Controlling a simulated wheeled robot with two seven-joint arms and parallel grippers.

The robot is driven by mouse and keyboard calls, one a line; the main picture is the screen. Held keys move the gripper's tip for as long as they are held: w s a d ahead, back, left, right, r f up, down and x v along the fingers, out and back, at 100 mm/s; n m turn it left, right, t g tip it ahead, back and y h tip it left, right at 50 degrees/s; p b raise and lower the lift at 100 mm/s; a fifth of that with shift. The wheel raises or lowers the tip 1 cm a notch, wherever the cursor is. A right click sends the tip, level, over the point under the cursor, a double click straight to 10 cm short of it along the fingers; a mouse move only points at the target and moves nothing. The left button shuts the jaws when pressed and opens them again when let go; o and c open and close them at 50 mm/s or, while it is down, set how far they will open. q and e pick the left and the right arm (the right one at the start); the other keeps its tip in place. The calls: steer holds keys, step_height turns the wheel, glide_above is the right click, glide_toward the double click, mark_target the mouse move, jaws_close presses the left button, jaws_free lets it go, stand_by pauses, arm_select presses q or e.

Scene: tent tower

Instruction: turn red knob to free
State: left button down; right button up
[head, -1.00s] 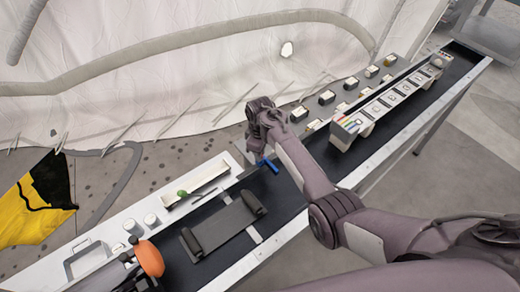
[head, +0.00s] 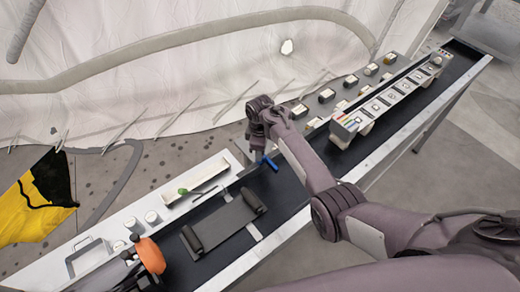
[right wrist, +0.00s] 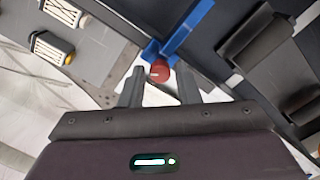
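The red knob (right wrist: 159,72) shows in the right wrist view, between the two fingertips of my right gripper (right wrist: 160,78). Blue handles (right wrist: 180,36) stand right beside the knob. I cannot tell whether the fingers touch the knob; a gap shows on both sides of it. In the head view my right gripper (head: 257,154) points down at the table's back edge, beside the blue handles (head: 270,163). There the knob is hidden. My right gripper is open.
A long narrow table with a dark top (head: 400,118) runs across the view. A white rack (head: 388,98) stands to the right. A dark roller-ended panel (head: 224,222) lies to the left, with an orange object (head: 150,256) beyond it. A pale tent wall rises behind.

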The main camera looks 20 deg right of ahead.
steer(key=shift+o, duration=1.1)
step_height(320, 180, up, 8)
steer(key=shift+f+b, duration=0.2)
steer(key=shift+b, duration=0.8)
steer(key=shift+r, duration=0.1)
